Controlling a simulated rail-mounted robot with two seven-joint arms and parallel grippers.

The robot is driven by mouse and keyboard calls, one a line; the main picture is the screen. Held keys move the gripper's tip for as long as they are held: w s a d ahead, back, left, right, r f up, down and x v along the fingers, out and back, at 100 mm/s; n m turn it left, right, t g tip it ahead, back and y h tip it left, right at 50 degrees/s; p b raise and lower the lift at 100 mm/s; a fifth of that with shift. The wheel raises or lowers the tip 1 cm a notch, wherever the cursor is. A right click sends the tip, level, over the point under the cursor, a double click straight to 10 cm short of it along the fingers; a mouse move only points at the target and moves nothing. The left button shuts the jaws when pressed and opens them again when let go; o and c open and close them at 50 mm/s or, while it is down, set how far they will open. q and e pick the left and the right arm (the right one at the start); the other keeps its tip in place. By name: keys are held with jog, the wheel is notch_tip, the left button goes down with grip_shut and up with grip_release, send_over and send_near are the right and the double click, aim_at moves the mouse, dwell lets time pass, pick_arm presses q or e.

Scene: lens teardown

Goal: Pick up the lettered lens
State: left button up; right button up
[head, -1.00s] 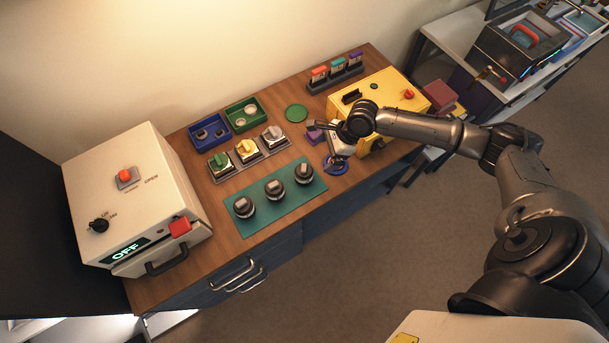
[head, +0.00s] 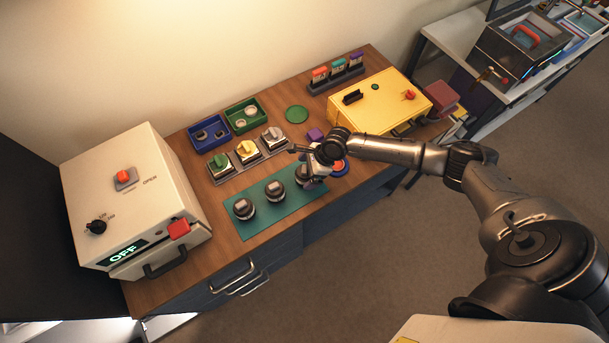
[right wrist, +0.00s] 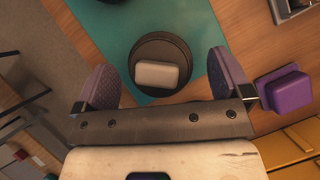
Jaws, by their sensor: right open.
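Three dark round lenses with pale blocks on top stand in a row on the teal mat (head: 258,224): the left lens (head: 243,209), the middle lens (head: 275,191) and the right lens (head: 302,175). I cannot read a letter on any of them. My right gripper (head: 311,165) is over the right lens and partly hides it. In the right wrist view the open purple-padded fingers (right wrist: 165,82) are either side of a lens (right wrist: 176,51) with a pale block, and it looks unheld. My left gripper is not in view.
A purple block (right wrist: 285,92) lies just beside the right finger. The yellow box (head: 375,100) stands at the back right. A rack with green, yellow and grey knobs (head: 247,151) sits behind the mat. A white machine (head: 135,195) stands at the left.

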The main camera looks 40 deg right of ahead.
jog(key=shift+x, duration=1)
jog(key=shift+c, duration=0.2)
jog(key=c, duration=1)
jog(key=shift+r, duration=0.15)
